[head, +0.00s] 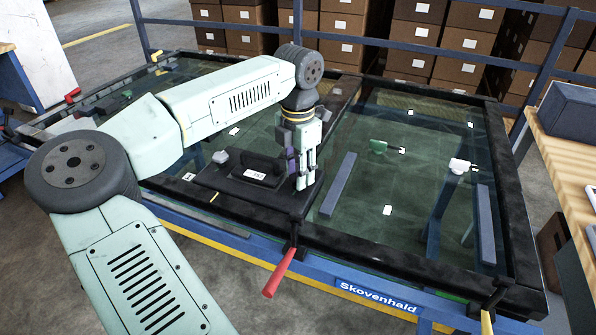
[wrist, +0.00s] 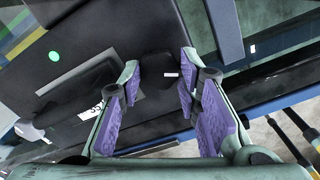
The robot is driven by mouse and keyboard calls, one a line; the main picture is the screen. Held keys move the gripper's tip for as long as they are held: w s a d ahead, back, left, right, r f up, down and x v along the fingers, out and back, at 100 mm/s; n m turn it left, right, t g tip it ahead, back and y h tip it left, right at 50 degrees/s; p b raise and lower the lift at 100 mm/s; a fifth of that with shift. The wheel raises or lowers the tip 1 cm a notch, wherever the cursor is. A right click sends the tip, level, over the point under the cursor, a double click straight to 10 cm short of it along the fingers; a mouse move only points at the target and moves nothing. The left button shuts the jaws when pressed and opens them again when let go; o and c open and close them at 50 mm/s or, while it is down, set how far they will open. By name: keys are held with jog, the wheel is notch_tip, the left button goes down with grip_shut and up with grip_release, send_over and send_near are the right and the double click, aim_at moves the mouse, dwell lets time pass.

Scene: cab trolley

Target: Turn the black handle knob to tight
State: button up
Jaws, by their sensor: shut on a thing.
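A black handle knob (wrist: 155,82) with a small white mark lies between my fingertips in the wrist view. My gripper (wrist: 159,68) is shut on it, with a purple-padded finger on each side. In the head view my gripper (head: 304,184) points down at the right end of a black plate (head: 225,184) lying on the glass, and its fingers hide the knob. A long black grip with a white label (head: 254,174) stands on the plate left of my gripper. I cannot tell how far the knob is turned.
A red-handled clamp (head: 280,272) hangs at the front edge of the black frame, just below my gripper. A blue rail (head: 440,65) and stacked boxes stand behind.

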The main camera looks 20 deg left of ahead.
jog(key=m, duration=0.6)
jog(key=shift+m, duration=0.3)
jog(key=m, duration=0.6)
dwell(0.4)
jog(key=o, duration=1.1)
jog(key=shift+o, duration=0.2)
jog(key=shift+r, duration=0.1)
notch_tip(320, 180, up, 12)
